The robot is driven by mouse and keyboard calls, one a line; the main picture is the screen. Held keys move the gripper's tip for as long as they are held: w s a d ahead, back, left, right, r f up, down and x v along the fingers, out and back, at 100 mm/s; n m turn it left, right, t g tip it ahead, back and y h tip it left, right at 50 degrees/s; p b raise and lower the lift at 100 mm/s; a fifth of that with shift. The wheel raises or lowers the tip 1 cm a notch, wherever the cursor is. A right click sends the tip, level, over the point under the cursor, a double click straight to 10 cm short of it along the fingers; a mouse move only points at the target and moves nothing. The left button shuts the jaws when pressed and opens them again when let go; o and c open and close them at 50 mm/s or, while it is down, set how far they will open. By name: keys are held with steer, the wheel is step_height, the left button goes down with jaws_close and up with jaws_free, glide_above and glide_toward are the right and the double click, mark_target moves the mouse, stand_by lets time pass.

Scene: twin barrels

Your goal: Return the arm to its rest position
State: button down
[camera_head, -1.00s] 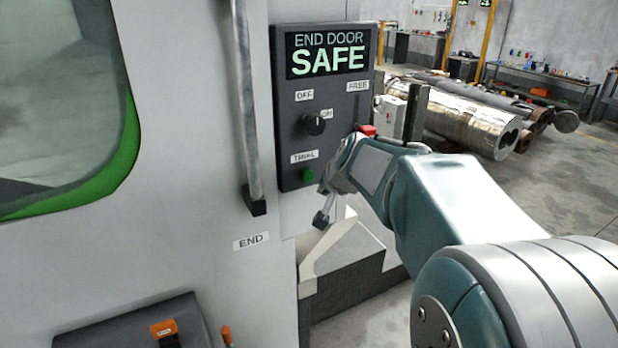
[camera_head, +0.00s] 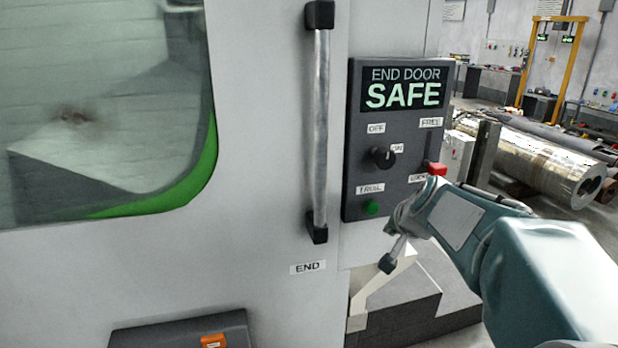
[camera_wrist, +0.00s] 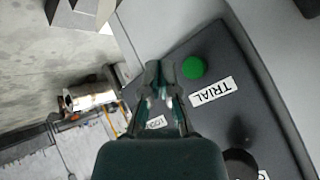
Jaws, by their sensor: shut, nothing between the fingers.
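My arm reaches in from the lower right in the head view, a teal and grey arm. My gripper (camera_head: 390,258) is at its far end, low in front of the control panel (camera_head: 353,160) and just below right of the green TRIAL button (camera_head: 371,208). In the wrist view my gripper (camera_wrist: 160,72) has its fingers together and empty. The green button (camera_wrist: 193,67) and TRIAL label (camera_wrist: 212,92) lie right beside the fingertips in that picture; whether they touch, I cannot tell.
The panel display (camera_head: 405,88) reads END DOOR SAFE. A red slider knob (camera_head: 437,168) sits low in its slot. A black knob (camera_head: 383,157) is beside ON. A door handle (camera_head: 320,130) stands left. Metal cylinders (camera_head: 545,160) lie behind right, with floor around them.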

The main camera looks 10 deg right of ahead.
steer(key=s+a+f+n+g, duration=0.1)
steer(key=s+a+n, duration=0.1)
steer(key=s+a, duration=0.3)
steer(key=s+a+f+n+g, duration=0.1)
steer(key=s+a+f+n, duration=0.1)
steer(key=s, duration=0.8)
steer(key=s+a+f+n+g, duration=0.1)
steer(key=s+a+n, duration=0.3)
steer(key=s+a, duration=0.3)
steer(key=shift+s+a+f+y, duration=0.3)
steer(key=shift+s+a, duration=0.05)
steer(key=shift+s, duration=0.35)
